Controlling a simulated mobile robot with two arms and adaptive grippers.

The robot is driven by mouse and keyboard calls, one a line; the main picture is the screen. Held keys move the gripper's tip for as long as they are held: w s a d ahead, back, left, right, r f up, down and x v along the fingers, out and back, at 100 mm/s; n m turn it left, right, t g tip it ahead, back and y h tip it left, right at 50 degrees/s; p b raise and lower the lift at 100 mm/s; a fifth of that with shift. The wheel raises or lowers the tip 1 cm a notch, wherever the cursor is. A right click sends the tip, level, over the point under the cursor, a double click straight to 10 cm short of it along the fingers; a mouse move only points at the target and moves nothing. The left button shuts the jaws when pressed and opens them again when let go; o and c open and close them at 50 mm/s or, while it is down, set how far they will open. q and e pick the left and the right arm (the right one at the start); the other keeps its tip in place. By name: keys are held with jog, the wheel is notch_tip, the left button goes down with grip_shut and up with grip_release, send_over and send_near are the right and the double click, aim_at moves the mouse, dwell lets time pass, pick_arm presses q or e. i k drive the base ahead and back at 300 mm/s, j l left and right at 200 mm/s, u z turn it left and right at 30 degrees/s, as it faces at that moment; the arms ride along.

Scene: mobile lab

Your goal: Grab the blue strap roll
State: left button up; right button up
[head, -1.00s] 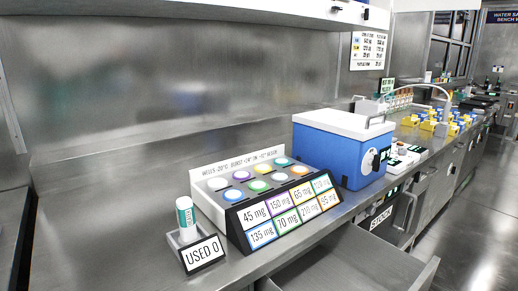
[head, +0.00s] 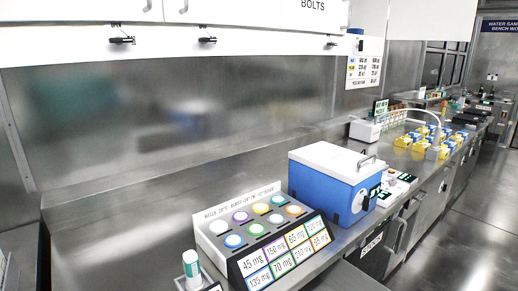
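I cannot make out a blue strap roll for certain in the head view. A small blue item (head: 355,31) shows at the right end of the wall cabinets, too small to identify. Neither of my grippers is in view.
A blue cooler box (head: 330,192) with a white lid stands on the steel bench. A rack of coloured caps with mg labels (head: 262,228) and a white-and-teal bottle (head: 191,268) are left of it. White wall cabinets (head: 225,15), one labelled BOLTS, hang above. Yellow-and-blue items (head: 432,140) stand farther right.

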aim_at(352, 31)
jog(key=z, duration=1.1)
jog(key=i+l+u, duration=0.65)
jog(key=i+l, duration=0.15)
jog(key=l, duration=0.15)
jog(key=i+l+u, duration=0.2)
jog(key=l, duration=0.2)
jog(key=i+l+u, duration=0.25)
jog(key=l, duration=0.15)
jog(key=l+u, duration=0.2)
jog(key=l, duration=0.25)
jog(key=i+l+u, duration=0.25)
jog(key=l, duration=0.25)
jog(key=l+u, duration=0.2)
jog(key=l, duration=0.25)
